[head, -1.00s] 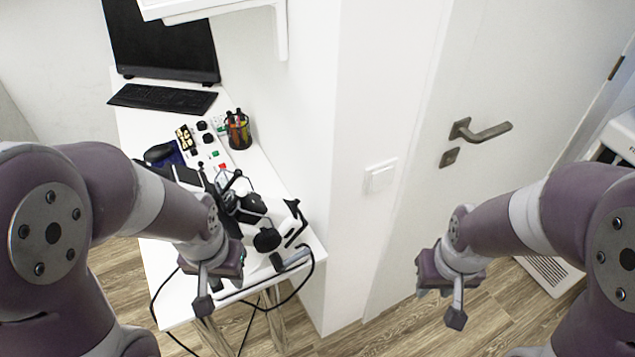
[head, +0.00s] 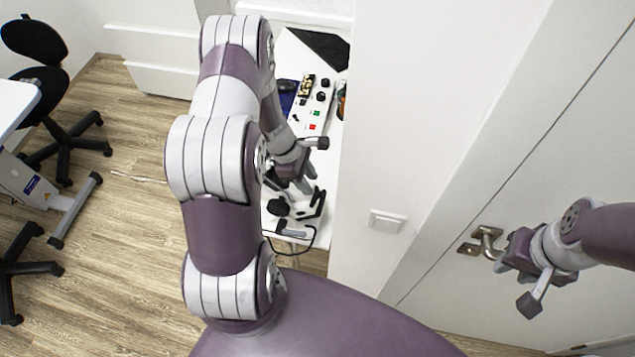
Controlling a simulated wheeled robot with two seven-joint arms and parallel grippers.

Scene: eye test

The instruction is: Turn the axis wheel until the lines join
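A black and white instrument (head: 279,207) stands on the white desk, partly hidden behind my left arm. I cannot make out the axis wheel or any lines on it. My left gripper (head: 308,165) is over the desk, just above the instrument in the picture; whether it touches anything is unclear. Its fingers are seen from behind, so its opening does not show. My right gripper (head: 513,279) is at the far right, in front of the door and close to the door handle, away from the desk.
A wall with a light switch (head: 388,221) stands right of the desk. The door handle (head: 487,238) is by my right gripper. Black chairs (head: 37,85) stand left; wooden floor lies between.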

